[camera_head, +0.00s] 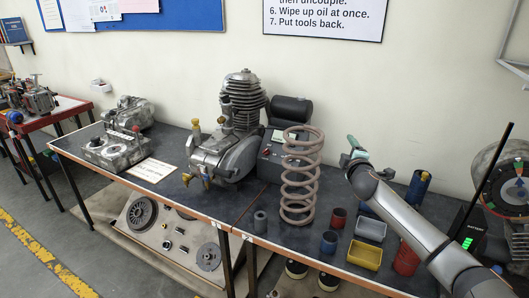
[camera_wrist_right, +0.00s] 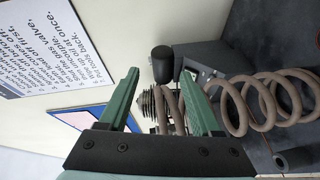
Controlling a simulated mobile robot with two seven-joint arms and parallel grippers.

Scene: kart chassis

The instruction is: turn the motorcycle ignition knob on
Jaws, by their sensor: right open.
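The motorcycle engine (camera_head: 228,150), with a finned cylinder, stands on the middle of the workbench. A dark control box (camera_head: 270,165) with a small red spot stands right of it, partly behind a large coil spring (camera_head: 300,180). I cannot pick out the ignition knob for certain; it may be too small or hidden. My right gripper (camera_head: 357,152) is right of the spring, above the bench and near the wall. In the right wrist view its green fingers (camera_wrist_right: 160,95) are apart with nothing held between them. The spring (camera_wrist_right: 262,102) and a black cylinder (camera_wrist_right: 162,64) lie beyond them. My left gripper is out of view.
Small cups and trays, including a yellow tray (camera_head: 365,255) and a grey tray (camera_head: 370,229), stand below my right arm. Metal castings (camera_head: 115,148) stand at the bench's left. A round dial unit (camera_head: 510,188) is at right.

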